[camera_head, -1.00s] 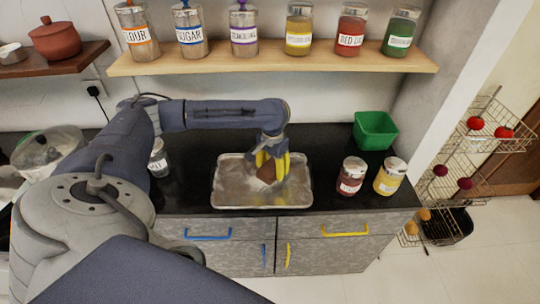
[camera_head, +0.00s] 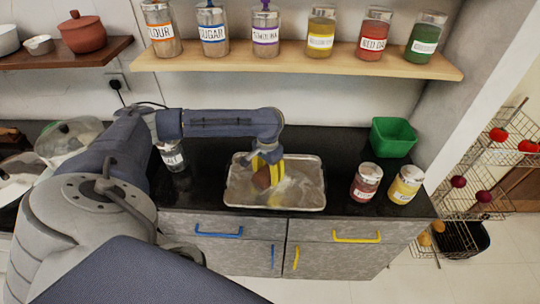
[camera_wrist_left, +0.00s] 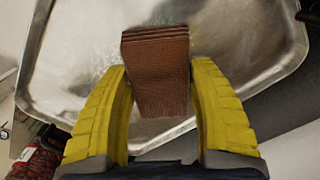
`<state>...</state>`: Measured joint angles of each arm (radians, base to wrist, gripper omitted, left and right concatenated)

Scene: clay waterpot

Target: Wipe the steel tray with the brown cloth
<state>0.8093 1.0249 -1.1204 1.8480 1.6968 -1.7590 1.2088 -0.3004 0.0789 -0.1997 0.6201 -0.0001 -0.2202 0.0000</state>
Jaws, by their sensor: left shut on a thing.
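The steel tray (camera_head: 305,190) lies on the dark counter, with cloudy, streaky marks on its surface. My left gripper (camera_head: 264,174), with yellow fingers, is over the left part of the tray and points down. It is shut on the folded brown cloth (camera_head: 261,178). In the left wrist view the cloth (camera_wrist_left: 157,70) sits between the yellow fingers, with the tray (camera_wrist_left: 228,40) beneath it. I cannot tell for certain whether the cloth touches the tray. My right gripper is not in view.
A red-brown jar (camera_head: 366,182) and a yellow jar (camera_head: 405,185) stand right of the tray. A green bin (camera_head: 393,137) is behind them. A glass jar (camera_head: 172,156) stands to the left. A shelf of labelled jars (camera_head: 300,62) hangs above.

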